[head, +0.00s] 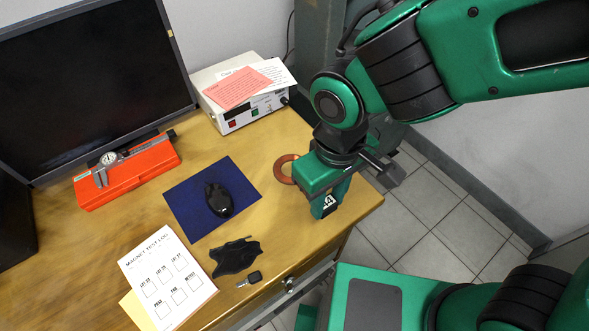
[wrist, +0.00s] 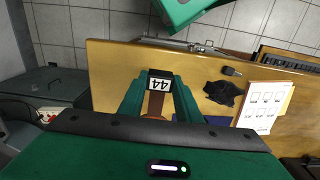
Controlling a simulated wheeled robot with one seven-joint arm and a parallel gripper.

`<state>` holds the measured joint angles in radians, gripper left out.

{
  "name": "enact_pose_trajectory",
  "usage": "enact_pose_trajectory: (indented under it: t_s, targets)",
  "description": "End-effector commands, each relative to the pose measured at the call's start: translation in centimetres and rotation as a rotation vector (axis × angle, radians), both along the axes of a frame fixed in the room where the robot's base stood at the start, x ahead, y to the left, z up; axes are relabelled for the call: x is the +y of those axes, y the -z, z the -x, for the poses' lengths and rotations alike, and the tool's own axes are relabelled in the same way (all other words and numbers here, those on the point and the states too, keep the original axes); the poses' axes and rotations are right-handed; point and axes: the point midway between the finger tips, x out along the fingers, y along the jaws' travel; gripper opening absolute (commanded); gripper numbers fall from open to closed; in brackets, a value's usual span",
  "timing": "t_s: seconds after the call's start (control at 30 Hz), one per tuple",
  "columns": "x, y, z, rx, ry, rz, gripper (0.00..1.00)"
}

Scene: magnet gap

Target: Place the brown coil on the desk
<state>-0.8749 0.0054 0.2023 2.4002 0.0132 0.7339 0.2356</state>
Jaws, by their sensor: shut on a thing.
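The brown coil (head: 285,168) shows as a flat copper-brown ring beside my gripper (head: 322,202) in the head view, partly hidden behind it. My gripper is shut on the coil's narrow handle, whose dark end bears a white tag reading 44. In the wrist view the brown handle and tag of the coil (wrist: 158,98) lie between the green fingers of my gripper (wrist: 160,100). The coil is over the right part of the wooden desk (head: 290,232). I cannot tell whether it touches the surface.
A black mouse (head: 219,200) lies on a blue mat (head: 182,208). A white instrument box (head: 240,115) with papers stands behind. An orange case (head: 130,180) with a caliper, a black cloth-like piece (head: 236,256), a key (head: 250,279) and a log sheet (head: 165,275) lie leftward. The desk's right edge is close.

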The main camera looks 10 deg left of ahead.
Motion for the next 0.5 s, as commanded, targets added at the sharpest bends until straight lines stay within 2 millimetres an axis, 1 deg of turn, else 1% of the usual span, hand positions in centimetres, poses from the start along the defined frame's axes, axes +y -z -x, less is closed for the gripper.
enact_pose_trajectory:
  t_s: [0.07, 0.17, 0.27, 0.5]
  targets:
    - [0.1, 0.0, 0.3, 0.000, -0.009, 0.001, 0.08]
    - [0.4, 0.5, -0.3, 0.001, -0.010, 0.002, 0.08]
    - [0.9, 1.5, -1.7, 0.002, -0.009, 0.004, 0.08]
    - [2.6, 4.2, -5.9, 0.001, -0.008, 0.003, 0.08]
